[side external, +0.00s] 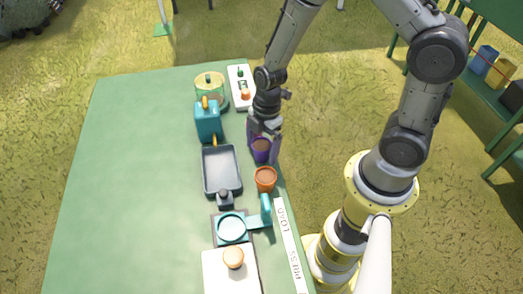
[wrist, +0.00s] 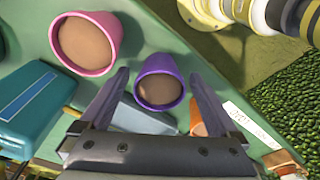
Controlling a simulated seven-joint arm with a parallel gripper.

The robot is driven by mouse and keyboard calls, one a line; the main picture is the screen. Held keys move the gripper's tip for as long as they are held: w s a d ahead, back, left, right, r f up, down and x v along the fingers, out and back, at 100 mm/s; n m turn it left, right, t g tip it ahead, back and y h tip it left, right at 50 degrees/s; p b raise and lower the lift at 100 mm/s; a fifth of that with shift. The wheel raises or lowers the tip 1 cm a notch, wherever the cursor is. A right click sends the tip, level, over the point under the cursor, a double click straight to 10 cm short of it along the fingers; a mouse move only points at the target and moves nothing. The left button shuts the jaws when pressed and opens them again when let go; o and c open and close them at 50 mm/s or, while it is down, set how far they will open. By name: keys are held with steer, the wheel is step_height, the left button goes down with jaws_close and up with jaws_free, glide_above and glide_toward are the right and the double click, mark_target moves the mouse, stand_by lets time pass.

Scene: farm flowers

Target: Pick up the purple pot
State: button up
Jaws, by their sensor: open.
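The purple pot (side external: 261,147) stands near the right edge of the green table, filled with brown soil. My gripper (side external: 263,155) is low over it, with its fingers pointing down beside the pot. In the wrist view, the purple pot (wrist: 177,68) lies between the two spread fingers of my gripper (wrist: 160,74). Gaps show on both sides there, and the gripper is open and holds nothing. Whether a finger touches the pot cannot be told.
An orange pot (side external: 265,184) stands just in front of the purple one. A pink pot (wrist: 108,30) is close by in the wrist view. A grey tray (side external: 238,175) and a teal can (side external: 207,124) are to the left. The table's (side external: 130,170) left half is clear.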

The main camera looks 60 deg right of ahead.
steer(key=c, duration=1.3)
steer(key=shift+c, duration=0.6)
steer(key=shift+r, duration=0.1)
